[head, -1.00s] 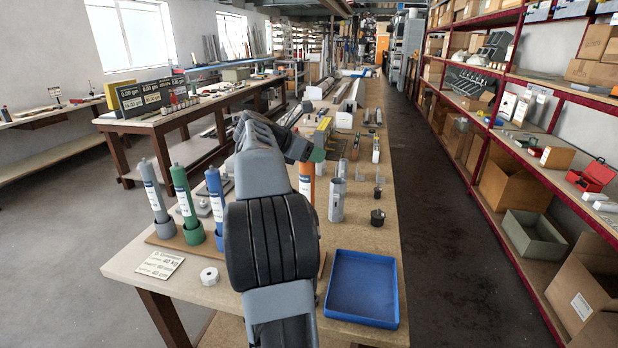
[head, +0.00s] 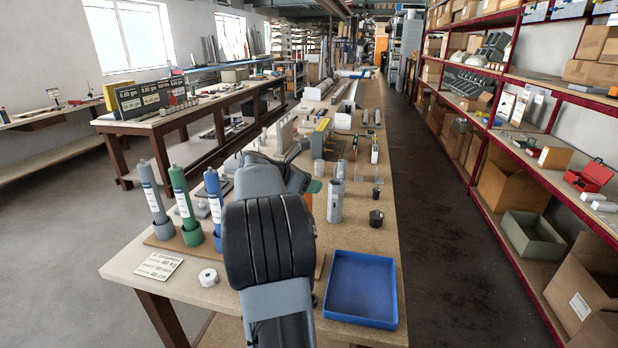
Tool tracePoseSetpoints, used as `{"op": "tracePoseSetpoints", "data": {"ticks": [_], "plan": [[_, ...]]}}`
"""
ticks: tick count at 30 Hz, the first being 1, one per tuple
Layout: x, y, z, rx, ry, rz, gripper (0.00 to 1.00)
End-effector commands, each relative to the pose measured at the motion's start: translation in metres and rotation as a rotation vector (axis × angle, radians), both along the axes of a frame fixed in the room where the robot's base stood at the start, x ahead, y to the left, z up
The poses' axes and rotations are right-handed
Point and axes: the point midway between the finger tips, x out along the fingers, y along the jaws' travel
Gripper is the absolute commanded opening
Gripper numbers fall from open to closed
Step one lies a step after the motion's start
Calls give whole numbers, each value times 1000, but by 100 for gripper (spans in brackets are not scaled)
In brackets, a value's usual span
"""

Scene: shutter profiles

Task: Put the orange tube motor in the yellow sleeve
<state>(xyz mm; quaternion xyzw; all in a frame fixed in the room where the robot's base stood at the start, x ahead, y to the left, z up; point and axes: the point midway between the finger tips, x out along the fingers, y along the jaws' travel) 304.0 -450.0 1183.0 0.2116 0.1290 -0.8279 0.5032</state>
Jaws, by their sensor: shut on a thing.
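The orange tube motor (head: 307,203) shows only as a small orange strip just right of my arm; the rest of it is hidden behind the arm. My gripper (head: 313,187) is mostly hidden too, with a small greenish part showing just above the orange strip; it is shut on the motor. I cannot see the yellow sleeve; my arm covers the right part of the wooden board (head: 165,243). On that board, a grey-blue tube (head: 153,195), a green tube (head: 183,200) and a blue tube (head: 214,200) stand in sleeves, leaning slightly.
A blue tray (head: 361,290) lies at the front right of the table. A grey cylinder (head: 335,201) and a black cup (head: 376,218) stand behind it. A white roll (head: 208,277) and a printed card (head: 159,266) lie at the front left.

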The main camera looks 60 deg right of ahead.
Motion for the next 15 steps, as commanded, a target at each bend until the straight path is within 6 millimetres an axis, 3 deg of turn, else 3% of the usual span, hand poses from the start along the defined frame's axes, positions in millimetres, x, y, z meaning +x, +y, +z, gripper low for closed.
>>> {"op": "tracePoseSetpoints", "data": {"ticks": [10, 11, 15], "plan": [[0, 0, 0, -6, -2, 0, 0], [0, 0, -3, 0, 0, 0, 47], [0, 0, -2, 0, 0, 0, 60]]}}
